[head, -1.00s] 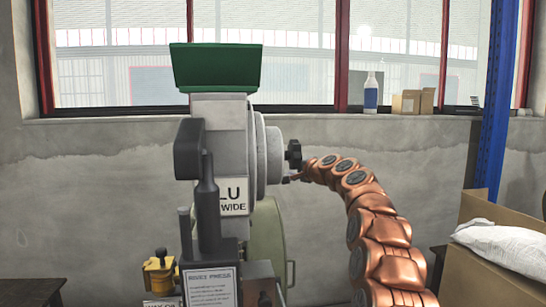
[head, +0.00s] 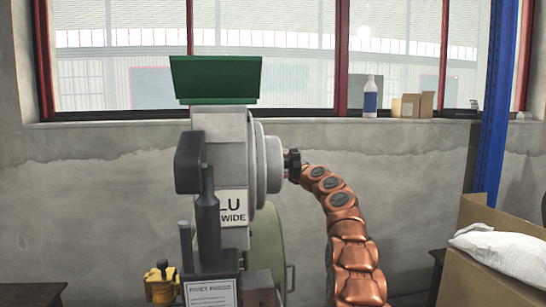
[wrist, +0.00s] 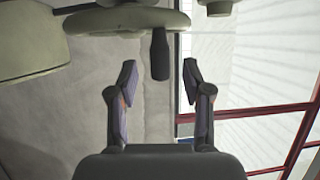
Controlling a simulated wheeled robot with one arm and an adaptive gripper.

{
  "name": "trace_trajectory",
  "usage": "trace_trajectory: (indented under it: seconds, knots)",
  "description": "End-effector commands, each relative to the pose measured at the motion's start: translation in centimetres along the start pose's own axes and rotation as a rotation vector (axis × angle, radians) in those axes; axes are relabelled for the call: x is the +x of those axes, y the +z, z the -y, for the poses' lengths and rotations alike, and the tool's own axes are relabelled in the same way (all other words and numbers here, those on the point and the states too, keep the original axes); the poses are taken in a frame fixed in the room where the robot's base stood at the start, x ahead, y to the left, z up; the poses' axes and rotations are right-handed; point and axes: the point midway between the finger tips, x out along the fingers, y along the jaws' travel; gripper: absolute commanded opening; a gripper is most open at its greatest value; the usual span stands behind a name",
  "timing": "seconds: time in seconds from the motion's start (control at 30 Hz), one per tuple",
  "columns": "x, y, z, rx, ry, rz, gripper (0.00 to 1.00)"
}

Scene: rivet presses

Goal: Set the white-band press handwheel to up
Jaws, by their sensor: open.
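The grey press (head: 221,165) stands in the middle of the head view, with a "WIDE" label on its side. I cannot make out a white band on it. A round grey handwheel (head: 267,165) is on its right side, with a dark handle (head: 291,165) sticking out to the right. In the wrist view the handwheel's pale disc (wrist: 105,22) is at the top and the dark handle (wrist: 160,55) hangs from it. My gripper (wrist: 160,68) is open, with one finger on each side of the handle and visible gaps to both. In the head view the fingers are mostly hidden behind the handle.
A green hopper (head: 216,78) tops the press. A yellow part (head: 160,284) sits at its lower left. A cardboard box (head: 470,262) with a white bag (head: 503,252) stands at the right, below a blue post (head: 493,120). A bottle (head: 370,98) stands on the sill.

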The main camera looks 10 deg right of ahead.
Motion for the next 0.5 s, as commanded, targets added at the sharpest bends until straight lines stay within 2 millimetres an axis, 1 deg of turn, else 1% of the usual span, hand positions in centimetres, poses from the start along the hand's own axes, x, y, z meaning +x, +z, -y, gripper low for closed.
trace_trajectory:
  seconds: [0.07, 0.5]
  knots:
    - [0.6, 0.0, 0.4, -0.002, 0.003, 0.000, 0.50]
    - [3.0, -0.1, 0.3, 0.000, 0.003, -0.002, 0.50]
